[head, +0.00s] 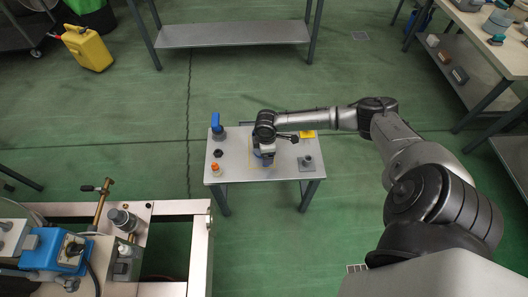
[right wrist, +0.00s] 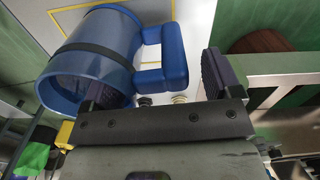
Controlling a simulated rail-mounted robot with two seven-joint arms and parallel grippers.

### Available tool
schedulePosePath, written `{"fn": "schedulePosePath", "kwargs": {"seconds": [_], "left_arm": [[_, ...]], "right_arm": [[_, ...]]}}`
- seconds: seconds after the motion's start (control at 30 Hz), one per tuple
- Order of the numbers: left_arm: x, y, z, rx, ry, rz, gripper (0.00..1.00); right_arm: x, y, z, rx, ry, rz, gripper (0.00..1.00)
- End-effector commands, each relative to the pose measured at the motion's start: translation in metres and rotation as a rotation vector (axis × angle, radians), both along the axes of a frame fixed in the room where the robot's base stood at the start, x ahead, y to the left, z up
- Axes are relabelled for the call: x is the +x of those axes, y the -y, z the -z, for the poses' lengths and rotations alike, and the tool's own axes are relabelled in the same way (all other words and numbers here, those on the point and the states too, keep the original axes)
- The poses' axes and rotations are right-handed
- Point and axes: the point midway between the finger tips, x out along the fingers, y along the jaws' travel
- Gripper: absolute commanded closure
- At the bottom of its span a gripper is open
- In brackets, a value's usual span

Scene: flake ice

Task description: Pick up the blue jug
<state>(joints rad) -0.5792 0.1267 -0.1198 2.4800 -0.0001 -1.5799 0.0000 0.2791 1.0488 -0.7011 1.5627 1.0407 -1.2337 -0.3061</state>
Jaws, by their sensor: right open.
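The blue jug (right wrist: 92,52) fills the upper left of the right wrist view, with a dark band around its body and its open mouth facing the camera. Its blue handle (right wrist: 164,75) points right. My right gripper (right wrist: 158,82) is open, with the handle between its two fingers. The left finger overlaps the jug's mouth; I cannot tell whether it touches the wall. The right finger stands apart from the handle. In the head view my right gripper (head: 264,150) is over the small table (head: 235,176) and hides most of the jug. My left gripper is not in view.
On the small table, a blue-topped item (head: 217,125), a black knob-like piece (head: 218,153) and an orange-capped item (head: 215,168) stand left of the jug. A grey fitting (head: 307,162) stands to its right. A machine with a metal frame (head: 200,245) is at lower left.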

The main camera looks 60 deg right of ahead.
Motion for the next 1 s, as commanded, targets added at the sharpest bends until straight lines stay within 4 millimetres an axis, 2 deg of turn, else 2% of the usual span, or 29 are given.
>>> {"fn": "schedulePosePath", "kwargs": {"seconds": [0.03, 0.1, 0.37, 1.0], "left_arm": [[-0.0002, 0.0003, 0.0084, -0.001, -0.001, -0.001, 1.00], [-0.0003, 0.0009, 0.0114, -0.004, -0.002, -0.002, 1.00], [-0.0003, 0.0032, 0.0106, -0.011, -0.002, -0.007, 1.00], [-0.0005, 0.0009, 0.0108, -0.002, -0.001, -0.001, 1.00]], "right_arm": [[-0.0003, -0.0005, 0.0121, 0.000, -0.001, 0.000, 0.16], [-0.0003, -0.0002, 0.0186, -0.001, -0.001, 0.000, 0.16], [0.0000, -0.0002, 0.0198, -0.001, 0.001, -0.001, 0.16], [-0.0004, -0.0008, 0.0200, 0.001, -0.001, -0.001, 0.76]]}}
